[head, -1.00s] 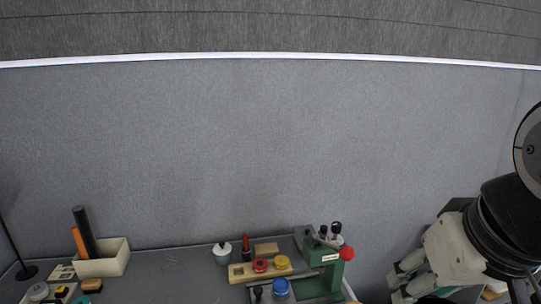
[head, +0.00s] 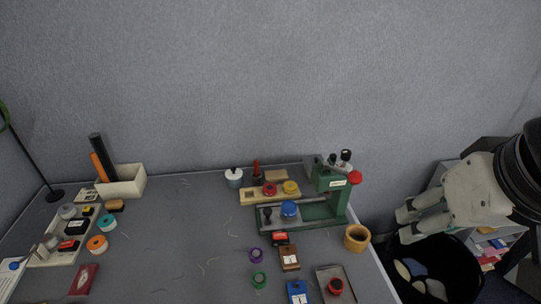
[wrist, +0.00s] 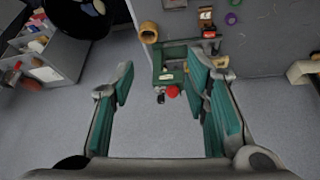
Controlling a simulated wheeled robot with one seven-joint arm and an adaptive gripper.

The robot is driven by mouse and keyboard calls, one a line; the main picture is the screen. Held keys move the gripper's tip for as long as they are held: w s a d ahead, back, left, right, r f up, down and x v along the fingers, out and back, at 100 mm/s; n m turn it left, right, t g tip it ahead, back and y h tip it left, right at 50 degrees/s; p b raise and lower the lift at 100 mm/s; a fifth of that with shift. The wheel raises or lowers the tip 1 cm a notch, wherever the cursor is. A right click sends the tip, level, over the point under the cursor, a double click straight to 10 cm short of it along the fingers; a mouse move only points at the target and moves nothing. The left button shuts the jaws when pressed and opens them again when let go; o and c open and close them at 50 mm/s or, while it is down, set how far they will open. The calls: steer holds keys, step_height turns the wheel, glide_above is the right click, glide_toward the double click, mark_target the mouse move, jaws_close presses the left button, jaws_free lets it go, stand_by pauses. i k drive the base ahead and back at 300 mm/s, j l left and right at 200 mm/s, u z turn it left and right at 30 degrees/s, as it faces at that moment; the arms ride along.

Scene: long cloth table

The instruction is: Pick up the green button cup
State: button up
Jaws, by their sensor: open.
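The green button cup (head: 259,280) is a small round green cup on the grey cloth table, near the bottom of the head view. It also shows as a small green spot (wrist: 231,18) at the top of the wrist view. My gripper (head: 405,226) is off the table's right side in the head view, well apart from the cup. In the wrist view its two teal-padded fingers (wrist: 162,72) are spread wide with nothing between them.
A purple cup (head: 256,255) sits just behind the green one. A brown box (head: 289,257) and a blue box (head: 298,292) are to its right. The green press (head: 331,190) and a wooden cup (head: 357,238) stand toward the table's right edge. A black bin (head: 440,262) is beyond it.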

mark_target(259, 280)
steer(key=k+j+u, duration=0.2)
steer(key=u, duration=0.25)
steer(key=k+j+u, duration=0.15)
steer(key=j+u, duration=0.3)
steer(key=l, duration=0.1)
